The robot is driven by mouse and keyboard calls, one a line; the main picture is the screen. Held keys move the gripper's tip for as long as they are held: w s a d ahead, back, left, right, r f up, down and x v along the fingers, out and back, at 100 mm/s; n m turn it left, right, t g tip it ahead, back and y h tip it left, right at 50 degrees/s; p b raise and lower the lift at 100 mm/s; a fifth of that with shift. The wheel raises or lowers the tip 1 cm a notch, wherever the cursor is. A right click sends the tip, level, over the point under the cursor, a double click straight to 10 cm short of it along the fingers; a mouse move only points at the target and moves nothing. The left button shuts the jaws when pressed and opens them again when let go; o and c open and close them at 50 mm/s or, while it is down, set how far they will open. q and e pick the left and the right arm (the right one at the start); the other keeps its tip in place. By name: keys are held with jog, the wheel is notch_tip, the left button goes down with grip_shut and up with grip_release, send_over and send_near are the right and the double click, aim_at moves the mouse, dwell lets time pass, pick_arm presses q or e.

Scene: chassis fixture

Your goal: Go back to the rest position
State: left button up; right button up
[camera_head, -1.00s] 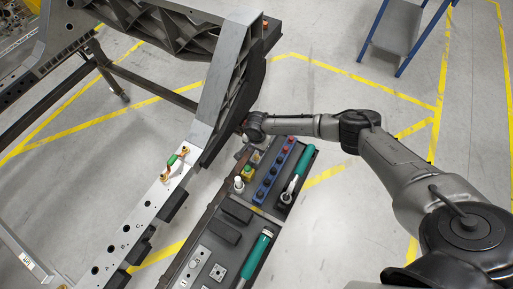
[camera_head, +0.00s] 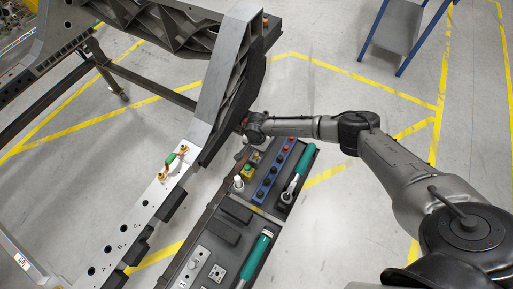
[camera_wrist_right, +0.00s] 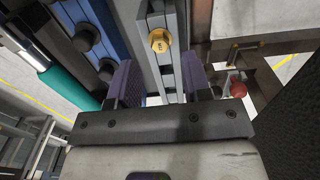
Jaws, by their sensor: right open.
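My right gripper (camera_wrist_right: 160,82) is open, its two purple-padded fingers apart in the right wrist view. A grey slotted block with a gold bolt (camera_wrist_right: 160,41) shows beyond and between the fingers; nothing appears clamped, and I cannot tell whether they touch it. In the head view my right arm reaches in from the right, and its wrist end (camera_head: 256,126) is over the far end of the tool tray (camera_head: 211,217), close to the grey chassis frame (camera_head: 222,95). The fingertips are hard to make out there. My left gripper is not in view.
The tray holds a blue strip of sockets (camera_head: 274,172), two green-handled tools (camera_head: 304,160) (camera_head: 254,258) and a white bottle (camera_head: 238,183). A red knob (camera_wrist_right: 238,88) is right of the fingers. A blue-legged cart (camera_head: 397,28) stands back right. Open floor lies right of the tray.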

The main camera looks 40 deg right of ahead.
aim_at(256, 155)
jog(key=shift+f, duration=0.2)
dwell(0.5)
jog(key=shift+f+b, duration=0.65)
jog(key=shift+f, duration=0.45)
jog(key=shift+f+b, duration=0.45)
jog(key=shift+f, duration=0.4)
jog(key=shift+r, duration=0.1)
jog(key=shift+r+p, duration=0.1)
jog(key=shift+p, duration=0.5)
grip_shut()
